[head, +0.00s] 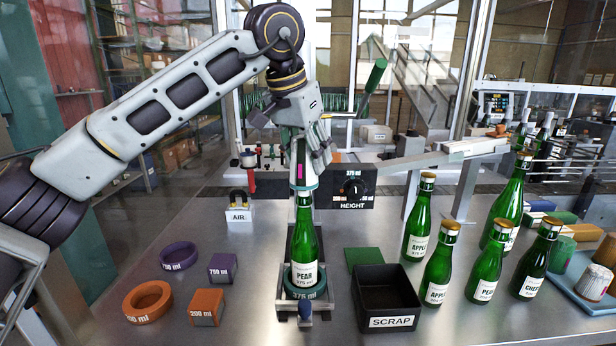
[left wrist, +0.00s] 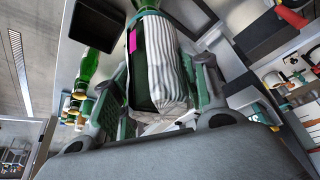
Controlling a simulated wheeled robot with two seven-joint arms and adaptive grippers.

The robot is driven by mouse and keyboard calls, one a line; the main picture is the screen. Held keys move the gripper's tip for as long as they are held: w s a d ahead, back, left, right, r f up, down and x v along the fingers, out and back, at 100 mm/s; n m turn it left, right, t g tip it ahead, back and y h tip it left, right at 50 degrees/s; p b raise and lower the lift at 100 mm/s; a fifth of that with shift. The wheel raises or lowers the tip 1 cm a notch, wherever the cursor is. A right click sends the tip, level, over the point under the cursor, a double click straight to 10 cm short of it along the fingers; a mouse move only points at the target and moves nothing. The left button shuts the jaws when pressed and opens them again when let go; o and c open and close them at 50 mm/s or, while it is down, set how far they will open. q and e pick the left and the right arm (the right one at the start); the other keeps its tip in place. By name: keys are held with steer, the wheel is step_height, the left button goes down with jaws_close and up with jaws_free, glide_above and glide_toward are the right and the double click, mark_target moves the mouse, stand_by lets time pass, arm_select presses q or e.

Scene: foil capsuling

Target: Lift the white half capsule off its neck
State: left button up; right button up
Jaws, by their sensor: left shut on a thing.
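The white half capsule (head: 300,170), with a pink mark on its side, stands upright at the top of the green pear bottle (head: 304,245). My left gripper (head: 309,150) comes down from above and is shut on the capsule. In the left wrist view the capsule (left wrist: 160,70) looks ribbed and creased between my two fingers, with green glass (left wrist: 147,4) beyond its far end. How far the neck reaches inside the capsule is hidden. The bottle stands upright in a dark green ring seat (head: 304,293) labelled 375 ml. My right gripper is not in view.
A black scrap bin (head: 386,276) stands right of the bottle, with several capped bottles (head: 437,265) beyond it. Purple (head: 179,256) and orange (head: 148,302) rings and small blocks lie left. A blue tray (head: 585,290) holds cups at far right.

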arm_select(q)
step_height(320, 180, up, 6)
steer(key=shift+r+p, duration=0.2)
steer(key=shift+p, duration=0.25)
steer(key=shift+r, duration=1)
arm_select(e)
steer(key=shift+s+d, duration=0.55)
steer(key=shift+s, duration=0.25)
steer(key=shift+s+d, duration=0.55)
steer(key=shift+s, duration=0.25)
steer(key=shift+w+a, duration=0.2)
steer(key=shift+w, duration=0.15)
arm_select(q)
steer(key=shift+f, duration=0.15)
steer(key=shift+f+b, duration=0.3)
steer(key=shift+f, duration=0.75)
steer(key=shift+f+b, duration=0.6)
steer(key=shift+f, duration=0.85)
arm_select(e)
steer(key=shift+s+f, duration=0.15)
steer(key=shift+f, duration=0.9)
